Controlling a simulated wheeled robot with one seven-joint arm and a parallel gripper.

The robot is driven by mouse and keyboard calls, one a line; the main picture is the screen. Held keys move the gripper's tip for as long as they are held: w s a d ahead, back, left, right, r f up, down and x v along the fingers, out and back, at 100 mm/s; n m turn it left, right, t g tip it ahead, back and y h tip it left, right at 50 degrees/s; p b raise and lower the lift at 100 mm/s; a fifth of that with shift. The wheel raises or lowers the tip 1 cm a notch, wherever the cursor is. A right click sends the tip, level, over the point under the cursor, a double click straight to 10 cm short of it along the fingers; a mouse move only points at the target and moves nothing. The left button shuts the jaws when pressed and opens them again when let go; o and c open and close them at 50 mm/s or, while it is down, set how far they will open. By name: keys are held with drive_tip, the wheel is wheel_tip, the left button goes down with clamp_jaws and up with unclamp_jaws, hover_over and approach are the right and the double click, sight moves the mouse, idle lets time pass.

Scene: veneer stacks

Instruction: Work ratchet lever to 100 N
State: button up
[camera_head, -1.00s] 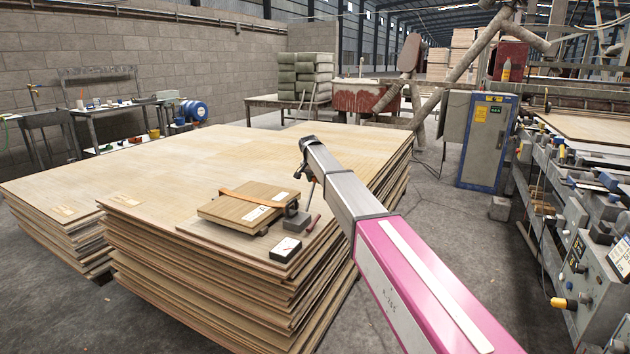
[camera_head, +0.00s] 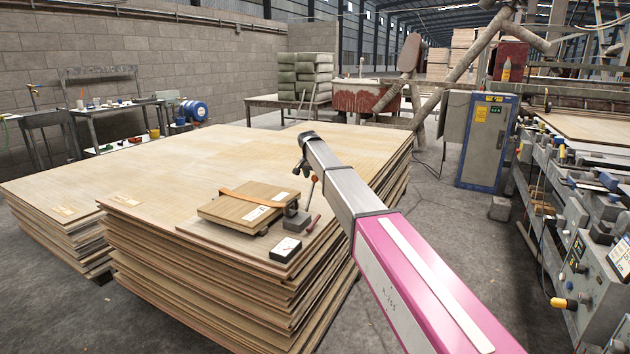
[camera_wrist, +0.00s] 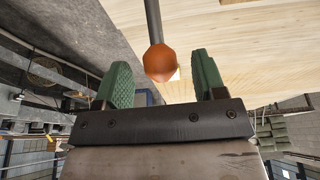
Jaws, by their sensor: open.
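The ratchet (camera_head: 297,222) sits at the front right corner of the veneer stack. Its lever stands up as a thin rod with an orange knob (camera_head: 314,179). An orange strap (camera_head: 250,198) runs from the ratchet over a small stack of boards (camera_head: 240,209). A small black box with a white face (camera_head: 285,249), perhaps the force readout, lies in front; I cannot read it. My gripper (camera_head: 300,168) is open beside the knob. In the wrist view, the knob (camera_wrist: 160,62) appears between the green fingers (camera_wrist: 162,78), apart from both.
The large veneer stack (camera_head: 180,185) fills the middle, its top mostly clear. A blue-grey cabinet (camera_head: 486,145) and machinery (camera_head: 590,225) stand on the right.

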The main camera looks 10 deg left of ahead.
sight(313, 185)
drive_tip(key=shift+v, duration=2.5)
